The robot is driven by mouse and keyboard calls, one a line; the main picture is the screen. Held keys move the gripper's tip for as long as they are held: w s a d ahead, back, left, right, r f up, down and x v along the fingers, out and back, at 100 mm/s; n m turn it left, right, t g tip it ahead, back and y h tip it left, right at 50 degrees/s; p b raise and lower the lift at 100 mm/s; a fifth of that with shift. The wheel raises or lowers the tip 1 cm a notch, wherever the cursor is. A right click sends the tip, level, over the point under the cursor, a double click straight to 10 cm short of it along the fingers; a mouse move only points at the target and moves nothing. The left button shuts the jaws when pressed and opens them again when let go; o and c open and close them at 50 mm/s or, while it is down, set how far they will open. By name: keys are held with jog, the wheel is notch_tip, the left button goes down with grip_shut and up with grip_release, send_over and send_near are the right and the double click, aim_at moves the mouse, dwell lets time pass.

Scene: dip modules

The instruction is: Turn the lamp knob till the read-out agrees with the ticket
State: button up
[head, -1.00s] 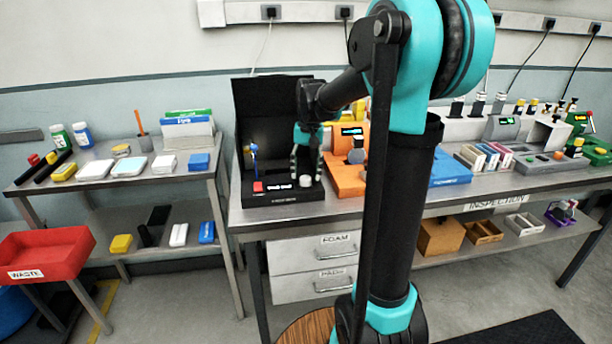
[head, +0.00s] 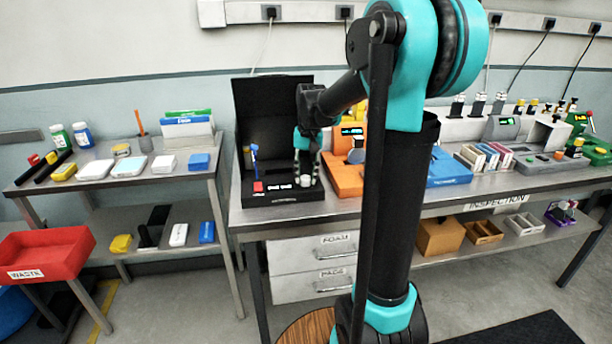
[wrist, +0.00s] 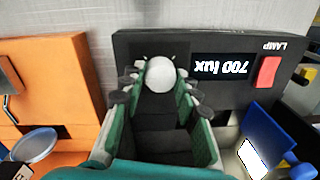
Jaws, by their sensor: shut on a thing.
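The lamp unit (head: 284,196) is a black box with a tall dark back panel at the left end of the bench. Its white round knob (wrist: 160,74) shows between my fingertips in the wrist view. My gripper (head: 305,177) points down over the unit and is shut on the knob. The read-out (wrist: 221,67) is upside down in the wrist view and appears to say 700 lux. A white card (wrist: 251,158) by a blue part may be the ticket; I cannot read its writing.
A red switch (wrist: 268,71) sits beside the read-out. A blue upright part (head: 254,152) stands behind it on the unit. An orange unit (head: 345,178) stands close on the right. A side table (head: 120,178) with small items is at the left.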

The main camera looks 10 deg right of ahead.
aim_at(308, 177)
jog(key=shift+n, duration=1.6)
jog(key=o, duration=1.2)
jog(key=shift+c, duration=0.2)
notch_tip(308, 177, up, 12)
jog(key=shift+d, duration=0.4)
